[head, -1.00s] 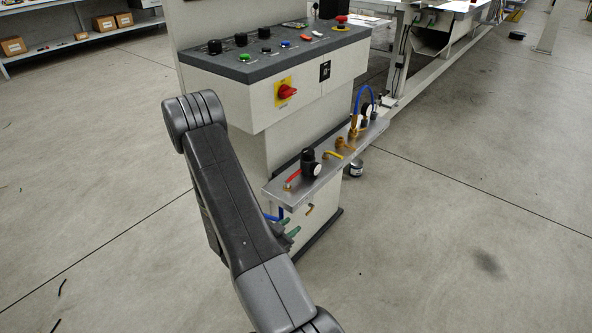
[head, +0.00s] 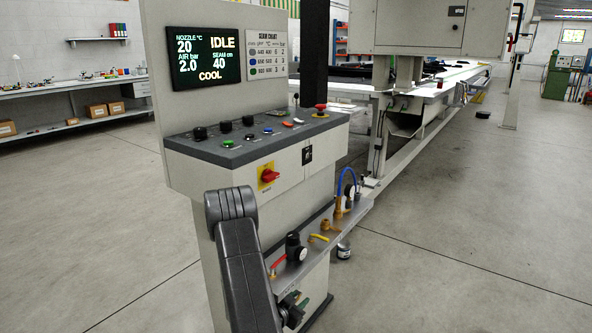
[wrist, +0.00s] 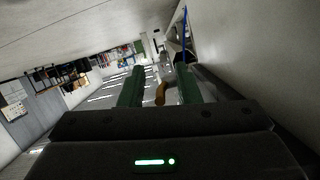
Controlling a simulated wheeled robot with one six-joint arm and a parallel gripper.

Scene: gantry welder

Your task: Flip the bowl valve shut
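My gripper (head: 297,307) is low beside the console, just under the metal shelf (head: 322,252), and partly hidden by my arm in the head view. In the wrist view its two green fingers (wrist: 160,72) stand apart. A small brown-orange lever-like part (wrist: 160,94) shows between them; I cannot tell if they touch it. It may be the bowl valve, but no label shows. On the shelf are a red-handled valve (head: 278,263), a black regulator with a white gauge (head: 295,247) and a yellow lever (head: 318,239).
The console (head: 240,150) has knobs, buttons and a red rotary switch (head: 268,175); its screen (head: 203,57) reads IDLE and COOL. Brass fittings (head: 339,208) and a blue hose (head: 346,176) stand at the shelf's far end. Open floor lies right.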

